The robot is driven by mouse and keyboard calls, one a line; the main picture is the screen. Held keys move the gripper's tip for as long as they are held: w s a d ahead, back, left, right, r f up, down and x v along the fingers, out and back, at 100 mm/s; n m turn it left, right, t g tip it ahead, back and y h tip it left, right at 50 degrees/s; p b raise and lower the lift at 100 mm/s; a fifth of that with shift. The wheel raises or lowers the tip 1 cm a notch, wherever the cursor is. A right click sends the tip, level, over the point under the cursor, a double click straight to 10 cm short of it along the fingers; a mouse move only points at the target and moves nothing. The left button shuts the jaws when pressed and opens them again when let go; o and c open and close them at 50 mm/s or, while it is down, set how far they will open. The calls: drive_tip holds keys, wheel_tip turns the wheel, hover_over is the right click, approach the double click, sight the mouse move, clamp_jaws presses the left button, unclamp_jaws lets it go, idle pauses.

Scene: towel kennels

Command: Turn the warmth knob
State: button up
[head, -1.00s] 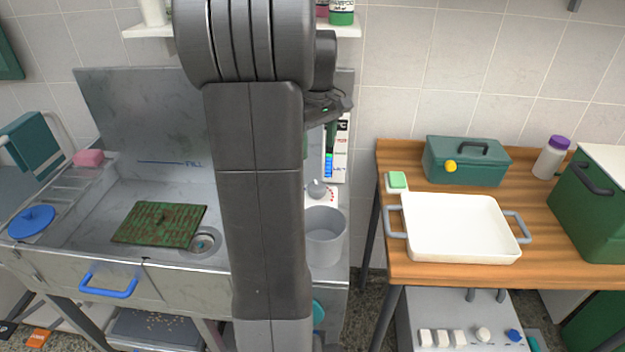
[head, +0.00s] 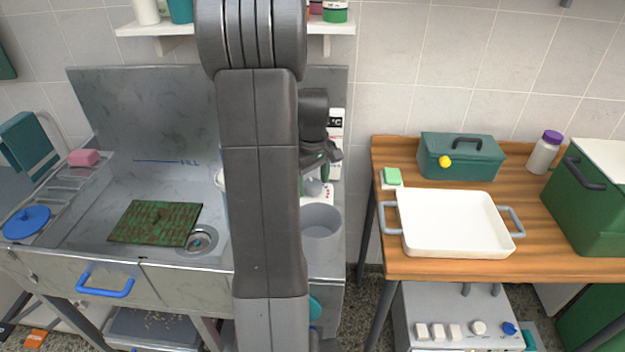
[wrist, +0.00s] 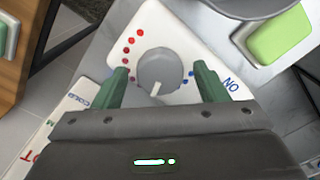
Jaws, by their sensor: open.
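The warmth knob (wrist: 158,72) is a round grey dial with a pale pointer mark, on a white plate (wrist: 150,35) with red dots on one side and blue dots on the other. In the head view the knob (head: 313,188) shows partly beside my arm. My gripper (wrist: 161,72) is open, its two green fingers on either side of the knob in the wrist view, with a gap visible at each side. In the head view my gripper (head: 314,178) is at the knob, partly hidden by my arm. Whether the fingers reach down around it is unclear.
A green block on a pale base (wrist: 280,38) is near the knob. A wooden table (head: 470,268) with a white tray (head: 455,245) stands right.

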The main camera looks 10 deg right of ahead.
sight(313, 182)
drive_tip(key=c, duration=1)
drive_tip(key=shift+m, duration=1.3)
drive_tip(key=o, duration=1)
drive_tip(key=shift+r, duration=0.15)
wheel_tip(313, 182, up, 14)
drive_tip(key=shift+f, duration=0.2)
drive_tip(key=shift+f, duration=0.1)
